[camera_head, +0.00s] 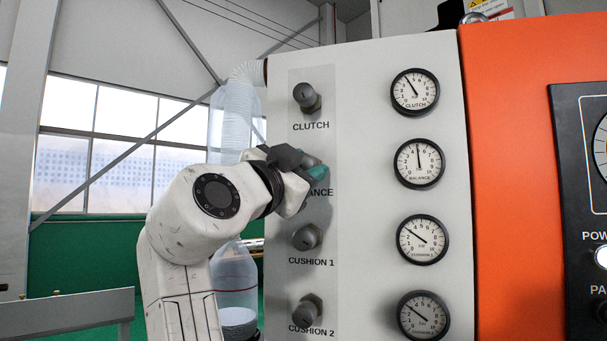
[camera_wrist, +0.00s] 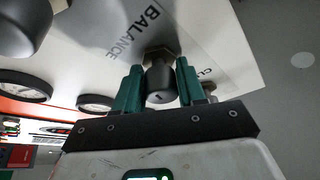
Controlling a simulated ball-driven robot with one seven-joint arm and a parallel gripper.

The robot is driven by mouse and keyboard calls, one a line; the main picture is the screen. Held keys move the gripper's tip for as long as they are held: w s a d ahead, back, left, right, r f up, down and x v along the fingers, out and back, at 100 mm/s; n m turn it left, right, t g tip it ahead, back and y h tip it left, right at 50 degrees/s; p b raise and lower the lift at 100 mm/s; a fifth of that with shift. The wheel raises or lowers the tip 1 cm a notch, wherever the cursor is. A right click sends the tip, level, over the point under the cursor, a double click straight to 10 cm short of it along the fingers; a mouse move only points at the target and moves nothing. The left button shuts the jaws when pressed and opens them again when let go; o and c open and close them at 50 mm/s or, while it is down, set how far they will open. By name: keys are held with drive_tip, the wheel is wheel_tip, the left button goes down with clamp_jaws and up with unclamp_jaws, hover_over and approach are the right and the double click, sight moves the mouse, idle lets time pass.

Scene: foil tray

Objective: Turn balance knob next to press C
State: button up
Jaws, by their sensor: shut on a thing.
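The balance knob is a dark knob on the light panel (camera_head: 350,75), in the row between the clutch and cushion 1 knobs. In the head view my gripper (camera_head: 318,172) covers it and part of its BALANCE label. In the wrist view the balance knob (camera_wrist: 161,82) sits between the green fingers of my gripper (camera_wrist: 159,88), which are shut on its sides. The balance gauge (camera_head: 419,163) is to the right, its needle pointing nearly straight up, near 5.
The clutch knob (camera_head: 306,97) is above, and the cushion 1 knob (camera_head: 306,238) and cushion 2 knob (camera_head: 307,311) are below. An orange cabinet (camera_head: 510,180) stands to the right.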

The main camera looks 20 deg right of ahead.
idle(0.4)
drive_tip(key=o, duration=1)
drive_tip(key=shift+c, duration=0.2)
drive_tip(key=b+v, duration=0.2)
drive_tip(key=v, duration=0.9)
idle(1.4)
